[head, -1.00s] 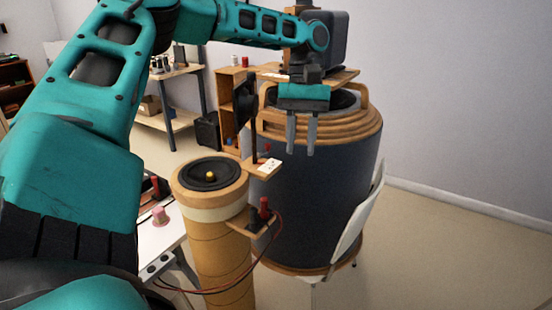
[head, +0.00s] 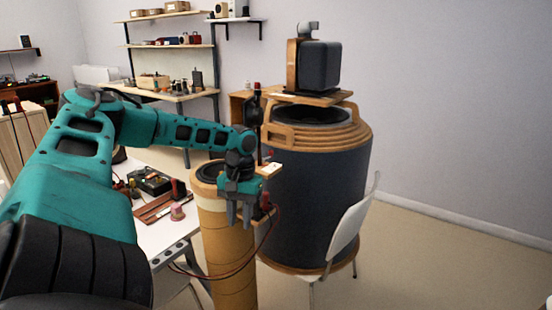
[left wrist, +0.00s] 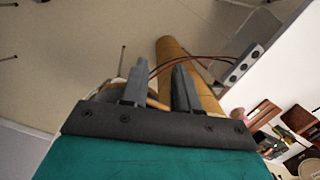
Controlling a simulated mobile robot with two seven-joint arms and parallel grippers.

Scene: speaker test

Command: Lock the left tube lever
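A tall tan tube (head: 229,262) stands in the middle, with a black speaker cone (head: 208,172) in its top. A small wooden bracket with a red post (head: 265,199) sticks out on its right side. My left gripper (head: 240,222) is in front of the tube's upper part, fingers pointing down, and hides part of it. In the left wrist view the two fingers (left wrist: 159,84) are apart with nothing gripped; the tube (left wrist: 172,52) shows behind them. I cannot make out a lever for certain; it may be hidden behind the gripper. My right gripper is not in view.
A large dark barrel speaker (head: 318,190) stands right of the tube, a white chair (head: 350,228) in front of it. A white table (head: 150,238) with electronics is at the left. Red and dark cables (head: 258,246) hang by the tube. Floor at the right is free.

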